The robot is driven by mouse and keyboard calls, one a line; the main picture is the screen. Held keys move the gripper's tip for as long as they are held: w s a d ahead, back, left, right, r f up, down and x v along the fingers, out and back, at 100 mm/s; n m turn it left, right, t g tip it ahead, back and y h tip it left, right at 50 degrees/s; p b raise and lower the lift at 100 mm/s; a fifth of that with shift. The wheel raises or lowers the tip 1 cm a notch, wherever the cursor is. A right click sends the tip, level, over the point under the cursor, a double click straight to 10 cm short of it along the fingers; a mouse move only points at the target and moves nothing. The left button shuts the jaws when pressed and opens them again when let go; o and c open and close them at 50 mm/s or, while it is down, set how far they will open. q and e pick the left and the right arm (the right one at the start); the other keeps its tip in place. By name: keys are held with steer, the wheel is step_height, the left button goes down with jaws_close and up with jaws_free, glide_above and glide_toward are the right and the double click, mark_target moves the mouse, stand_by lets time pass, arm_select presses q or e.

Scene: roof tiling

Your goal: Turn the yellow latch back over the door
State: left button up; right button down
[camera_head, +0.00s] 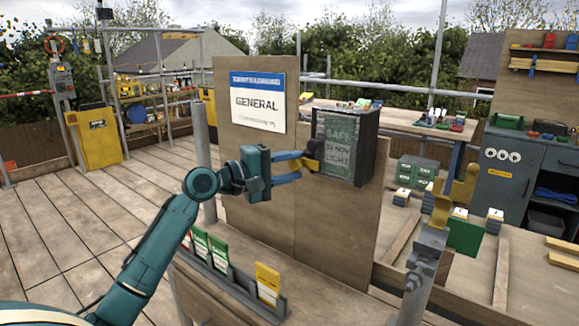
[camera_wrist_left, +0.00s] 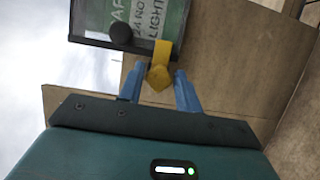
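A dark box (camera_head: 364,150) with a greenish lettered door (camera_head: 338,148) is mounted on a wooden board. The door looks closed. The yellow latch (camera_head: 312,150) sits at the door's left edge in the head view. In the left wrist view the latch (camera_wrist_left: 160,68) lies across the edge of the frame, next to a round black knob (camera_wrist_left: 121,33). My left gripper (camera_head: 300,160) reaches in from the left. Its two blue fingers stand apart on either side of the latch, with gaps visible in the wrist view (camera_wrist_left: 159,80). My right gripper is not in view.
A white and blue sign (camera_head: 257,102) hangs left of the box. A rack of coloured cards (camera_head: 225,268) stands below my left arm. A grey post with yellow fittings (camera_head: 428,250) rises at the right front. A workbench (camera_head: 420,122) stands behind the board.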

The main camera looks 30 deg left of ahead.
arm_select(q)
steer(key=shift+o, duration=1.3)
steer(key=b+v, duration=0.2)
steer(key=v, duration=1.1)
steer(key=shift+b, duration=0.35)
steer(key=shift+s, duration=0.1)
